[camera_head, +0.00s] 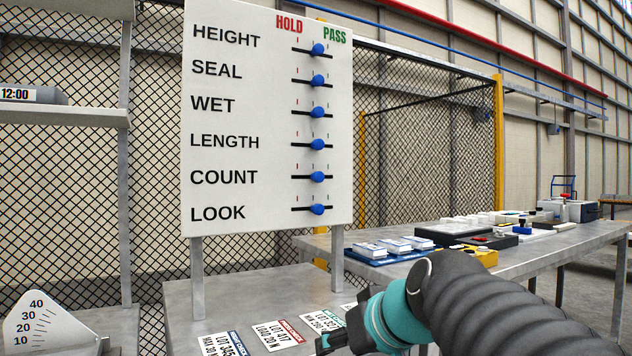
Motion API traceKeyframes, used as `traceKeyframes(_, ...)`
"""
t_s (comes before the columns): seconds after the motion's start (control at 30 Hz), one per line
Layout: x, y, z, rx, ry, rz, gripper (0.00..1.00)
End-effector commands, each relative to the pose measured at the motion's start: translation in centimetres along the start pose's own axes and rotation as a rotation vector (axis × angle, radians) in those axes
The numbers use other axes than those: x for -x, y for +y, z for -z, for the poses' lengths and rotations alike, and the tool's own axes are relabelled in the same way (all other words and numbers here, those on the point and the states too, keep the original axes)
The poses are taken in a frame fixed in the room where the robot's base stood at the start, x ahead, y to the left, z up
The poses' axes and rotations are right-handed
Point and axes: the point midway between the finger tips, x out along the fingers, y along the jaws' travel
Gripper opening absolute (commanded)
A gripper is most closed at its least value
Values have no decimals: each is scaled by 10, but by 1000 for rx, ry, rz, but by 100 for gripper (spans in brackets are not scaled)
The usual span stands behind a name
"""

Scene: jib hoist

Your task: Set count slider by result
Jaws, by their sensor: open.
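A white board (222,120) stands upright on two grey legs, with HOLD in red and PASS in green at its top. Its rows read HEIGHT, SEAL, WET, LENGTH, COUNT and LOOK, each with a blue knob on a short dark slot. The COUNT knob (316,177) sits near the middle of its slot, between the HOLD and PASS ends, like the other knobs. My gripper (324,343) is low in the view, below the board and over the cards on the table. Its dark fingers are small and partly hidden, apart from the knobs.
Cards with lot and load print (277,335) lie on the grey table (240,290) under the board. A white dial scale (38,322) is at lower left. A long table (540,252) at right holds trays, boxes and a yellow item (478,255). A mesh fence stands behind.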

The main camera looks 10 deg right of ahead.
Motion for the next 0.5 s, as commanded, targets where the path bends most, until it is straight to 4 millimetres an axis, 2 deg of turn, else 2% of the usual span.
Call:
traceKeyframes(0.03, 0, 5, 36, 11, 74, 19, 50)
traceKeyframes(0.1, 7, 10, 86, 38, 181, 46, 50)
traceKeyframes(0.2, 22, 19, 151, 82, 330, 69, 50)
traceKeyframes(0.33, 45, 30, 214, 138, 492, 79, 50)
traceKeyframes(0.4, 56, 35, 238, 163, 557, 79, 50)
traceKeyframes(0.5, 67, 40, 259, 187, 619, 77, 50)
